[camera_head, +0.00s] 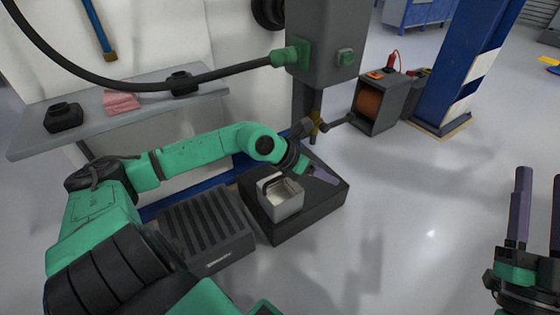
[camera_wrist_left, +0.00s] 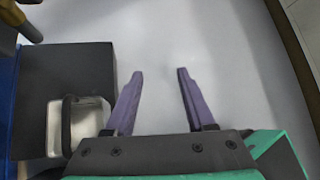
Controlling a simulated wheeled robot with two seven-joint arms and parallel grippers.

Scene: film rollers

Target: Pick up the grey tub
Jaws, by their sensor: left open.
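The grey tub (camera_head: 282,207) is a small open box with a dark handle. It sits on a black platform (camera_head: 265,222) in the head view. My left gripper (camera_head: 322,174) is just right of the tub in the head view, near the platform's far edge. In the left wrist view its purple fingers (camera_wrist_left: 160,72) are apart with nothing between them, and the tub is outside them, beside the left finger. My right gripper (camera_head: 540,178) is empty, fingers apart, at the right edge.
A dark slatted box (camera_head: 207,228) stands left of the platform. A grey post machine (camera_head: 325,40) rises behind it. A shelf (camera_head: 105,135) holds a pink cloth (camera_head: 120,101) and dark items. The grey floor right of the platform is clear.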

